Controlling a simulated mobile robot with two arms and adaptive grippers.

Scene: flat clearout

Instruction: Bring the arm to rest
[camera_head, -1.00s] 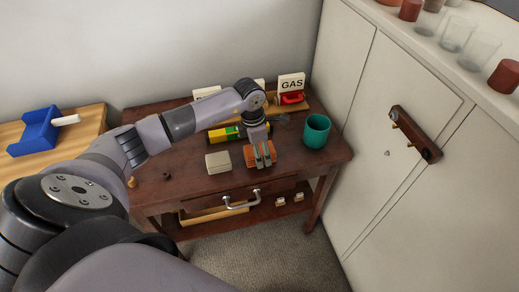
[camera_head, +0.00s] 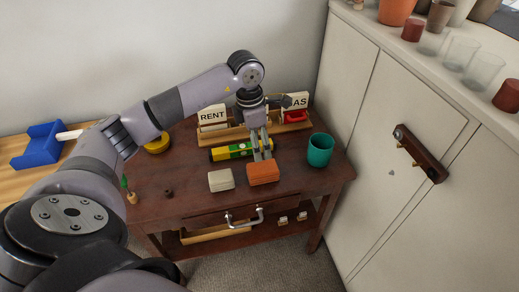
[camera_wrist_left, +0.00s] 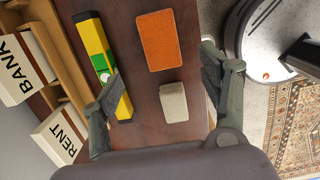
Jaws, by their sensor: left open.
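My left gripper (camera_head: 262,154) hangs fingers-down above the dark wooden desk (camera_head: 180,190), just behind an orange block (camera_head: 263,173). In the left wrist view its two fingers (camera_wrist_left: 161,68) are spread wide with nothing between them held. The orange block and a cream block (camera_head: 221,180) lie side by side on the desk, also seen below the fingers in the left wrist view. A yellow and green bar (camera_head: 230,152) lies behind them, close to the gripper in the head view. My right gripper is not in view.
A wooden rack (camera_head: 238,135) with cards marked RENT and GAS stands at the desk's back. A teal cup (camera_head: 320,151) is at the right. White cabinets (camera_head: 365,130) rise at the right. A blue holder (camera_head: 38,146) sits on the left table. The desk's front is mostly clear.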

